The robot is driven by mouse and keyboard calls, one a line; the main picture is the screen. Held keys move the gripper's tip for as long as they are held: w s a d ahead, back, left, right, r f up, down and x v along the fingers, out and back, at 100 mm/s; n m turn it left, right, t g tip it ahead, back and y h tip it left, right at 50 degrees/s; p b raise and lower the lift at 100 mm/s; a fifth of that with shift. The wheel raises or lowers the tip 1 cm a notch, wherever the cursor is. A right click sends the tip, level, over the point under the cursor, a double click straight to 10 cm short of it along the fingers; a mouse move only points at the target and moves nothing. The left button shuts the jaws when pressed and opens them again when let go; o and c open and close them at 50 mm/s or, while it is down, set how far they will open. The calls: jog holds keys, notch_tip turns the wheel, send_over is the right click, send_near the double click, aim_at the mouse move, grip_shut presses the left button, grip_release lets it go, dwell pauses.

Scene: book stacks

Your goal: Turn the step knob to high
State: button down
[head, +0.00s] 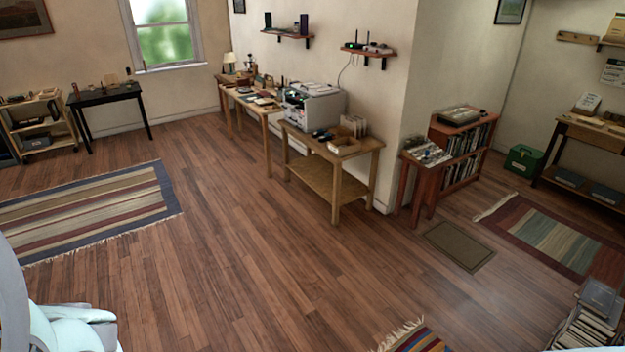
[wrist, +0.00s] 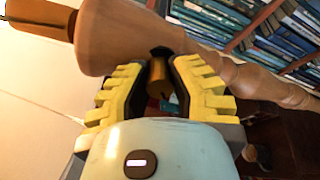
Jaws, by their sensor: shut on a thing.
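In the wrist view, my gripper (wrist: 161,72) has yellow ribbed fingers with dark pads, closed on both sides of a small brass-brown knob (wrist: 158,80). I take this to be the step knob. A dark piece sits just beyond it, next to a turned wooden stem (wrist: 120,35) that crosses the view at a slant. No mark or pointer on the knob is readable, so its setting cannot be told. In the head view the knob and my gripper do not show; only a pale part of my body is at the lower left.
Shelves of books (wrist: 230,20) stand behind the stem in the wrist view. The head view shows a wooden table (head: 335,158), a printer (head: 312,103), a low bookcase (head: 463,150) and a striped rug (head: 90,210). The middle floor is clear.

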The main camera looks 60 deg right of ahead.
jog(key=m, duration=0.4)
jog(key=shift+m+p, duration=0.3)
jog(key=shift+m, duration=1.7)
jog(key=c, duration=0.8)
grip_release()
jog(key=shift+o, duration=0.2)
jog(key=d, duration=1.2)
jog(key=shift+s+r, duration=0.2)
jog(key=shift+s, duration=0.05)
